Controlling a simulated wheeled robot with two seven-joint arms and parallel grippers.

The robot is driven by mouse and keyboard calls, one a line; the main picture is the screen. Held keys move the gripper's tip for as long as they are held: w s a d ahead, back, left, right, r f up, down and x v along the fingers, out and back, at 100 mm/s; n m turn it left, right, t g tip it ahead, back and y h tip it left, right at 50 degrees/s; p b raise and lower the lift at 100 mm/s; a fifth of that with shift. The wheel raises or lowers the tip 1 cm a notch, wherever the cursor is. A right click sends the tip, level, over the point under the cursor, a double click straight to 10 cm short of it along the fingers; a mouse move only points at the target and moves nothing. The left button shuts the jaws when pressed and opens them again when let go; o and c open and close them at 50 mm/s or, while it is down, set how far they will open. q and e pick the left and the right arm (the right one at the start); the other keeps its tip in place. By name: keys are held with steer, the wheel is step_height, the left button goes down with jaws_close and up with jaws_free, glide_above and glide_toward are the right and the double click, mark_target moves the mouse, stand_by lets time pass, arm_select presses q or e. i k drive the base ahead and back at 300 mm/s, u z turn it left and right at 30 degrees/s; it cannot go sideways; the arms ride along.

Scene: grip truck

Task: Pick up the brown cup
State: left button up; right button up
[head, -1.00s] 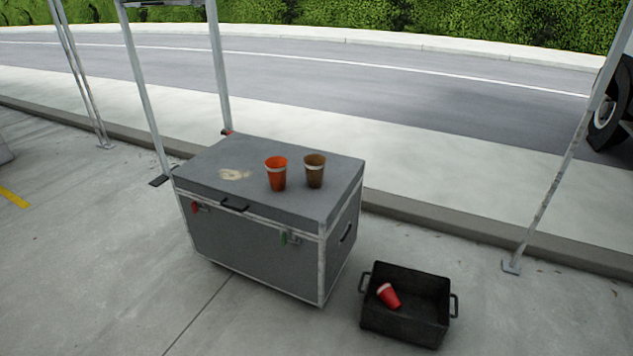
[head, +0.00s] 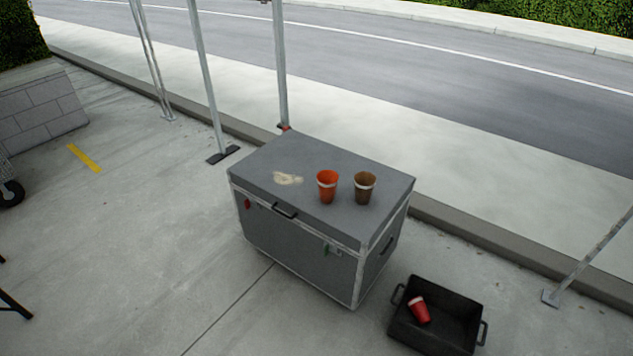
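Neither of my grippers shows in the head view.
A black crate (head: 405,331) with handles sits on the ground right of the case, with a red cup (head: 419,309) lying in it. Metal poles (head: 208,85) stand behind the case, and another pole (head: 590,258) at right. The pavement at left is mostly clear.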

mark_target(365, 181)
steer(key=u, duration=0.9)
steer(key=i, duration=2.3)
steer(key=z, duration=1.4)
steer(key=i, duration=0.2)
steer(key=z, duration=0.15)
